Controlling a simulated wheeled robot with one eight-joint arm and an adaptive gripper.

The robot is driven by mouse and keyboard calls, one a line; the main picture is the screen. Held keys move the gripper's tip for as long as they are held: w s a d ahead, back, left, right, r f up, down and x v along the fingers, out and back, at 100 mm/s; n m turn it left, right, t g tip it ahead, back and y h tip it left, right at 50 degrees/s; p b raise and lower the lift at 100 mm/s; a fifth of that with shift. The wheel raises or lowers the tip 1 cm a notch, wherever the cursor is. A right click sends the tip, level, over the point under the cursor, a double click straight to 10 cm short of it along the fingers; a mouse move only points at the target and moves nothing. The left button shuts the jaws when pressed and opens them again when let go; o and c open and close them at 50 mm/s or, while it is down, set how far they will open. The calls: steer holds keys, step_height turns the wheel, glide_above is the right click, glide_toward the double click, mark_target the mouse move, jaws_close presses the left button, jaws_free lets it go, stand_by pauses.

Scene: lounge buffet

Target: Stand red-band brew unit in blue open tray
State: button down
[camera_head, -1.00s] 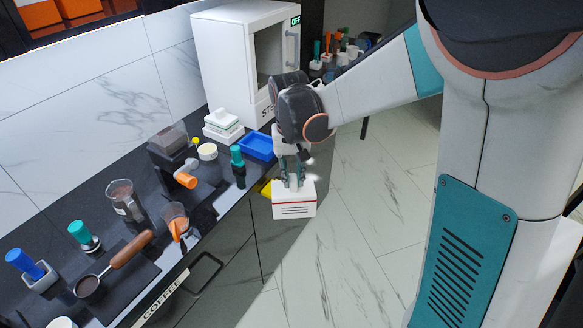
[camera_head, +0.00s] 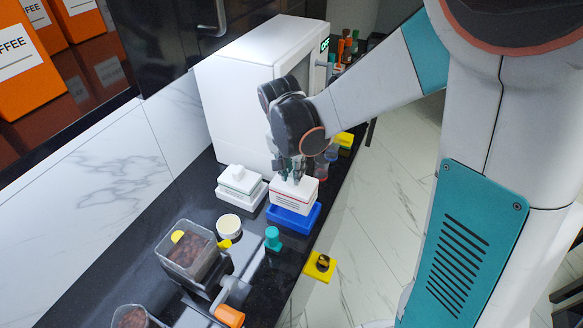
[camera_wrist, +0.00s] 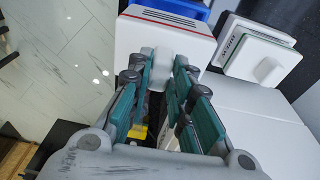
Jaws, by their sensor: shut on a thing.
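The red-band brew unit (camera_head: 293,197) is a white box with a thin red stripe and dark slots on its front. It is upright in the head view, over the blue open tray (camera_head: 291,222). I cannot tell whether its base touches the tray floor. My gripper (camera_head: 289,175) comes from above and is shut on the unit's top grip. The wrist view shows the gripper's fingers (camera_wrist: 163,75) at the pale grip of the unit (camera_wrist: 160,37). Part of the tray (camera_wrist: 190,7) shows beyond the unit; the rest is hidden.
A similar white unit (camera_head: 241,184) stands close to the left of the tray. A large white cabinet (camera_head: 240,90) stands behind. A teal-topped item (camera_head: 272,238), a round cream-topped container (camera_head: 229,226) and a bean hopper (camera_head: 187,252) are nearer. A yellow piece (camera_head: 320,266) is by the counter's front edge.

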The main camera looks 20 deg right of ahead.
mark_target(293, 187)
stand_by(0.4)
steer(key=shift+f+b, duration=1.5)
steer(key=shift+f, duration=0.05)
steer(key=shift+s+f+b, duration=0.1)
steer(key=shift+f+b, duration=1.55)
steer(key=shift+f, duration=0.2)
stand_by(0.7)
steer(key=c, duration=1.4)
jaws_free()
steer(key=shift+o, duration=0.2)
steer(key=shift+r, duration=0.1)
